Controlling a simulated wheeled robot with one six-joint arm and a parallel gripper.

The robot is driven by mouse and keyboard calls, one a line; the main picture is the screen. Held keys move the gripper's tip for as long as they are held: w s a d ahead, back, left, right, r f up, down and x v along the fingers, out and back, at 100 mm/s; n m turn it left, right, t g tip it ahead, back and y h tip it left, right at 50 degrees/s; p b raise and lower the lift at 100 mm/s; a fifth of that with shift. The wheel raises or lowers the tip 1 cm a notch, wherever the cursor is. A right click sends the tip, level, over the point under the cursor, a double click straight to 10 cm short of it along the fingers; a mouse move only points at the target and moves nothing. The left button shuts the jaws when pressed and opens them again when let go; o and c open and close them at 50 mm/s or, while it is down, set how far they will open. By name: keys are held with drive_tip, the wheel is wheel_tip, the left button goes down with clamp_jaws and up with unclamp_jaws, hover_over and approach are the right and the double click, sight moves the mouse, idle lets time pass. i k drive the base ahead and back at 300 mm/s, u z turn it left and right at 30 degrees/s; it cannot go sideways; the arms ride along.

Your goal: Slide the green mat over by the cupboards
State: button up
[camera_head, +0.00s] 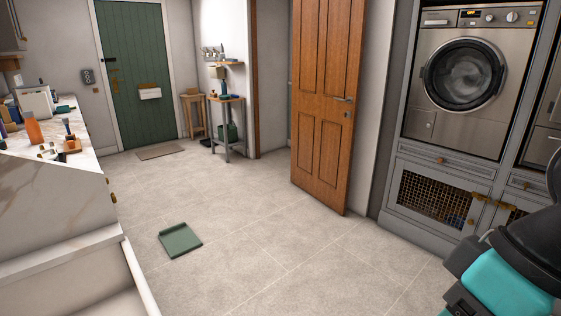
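A green mat (180,240) lies flat on the tiled floor, left of the middle of the picture. Grey cupboards (440,160) with mesh-fronted doors and brass handles stand at the right, below and around a washing machine. The mat is well apart from them, with bare floor between. Part of my arm, black and teal, shows at the lower right. My gripper's fingers are not in view.
A wooden door (325,95) stands open between the mat and the back wall's right side. A marble-topped counter (60,175) with bottles and tools is at the left. A small workbench (228,115) stands at the back. The middle floor (290,250) is clear.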

sight(178, 240)
drive_tip(key=z, duration=0.4)
drive_tip(key=i, duration=2.7)
drive_tip(key=u, duration=1.05)
drive_tip(key=i, duration=0.75)
drive_tip(key=u, duration=1.05)
drive_tip(key=i, duration=1.6)
drive_tip(key=z, duration=0.55)
drive_tip(key=i, duration=0.95)
drive_tip(key=z, duration=0.05)
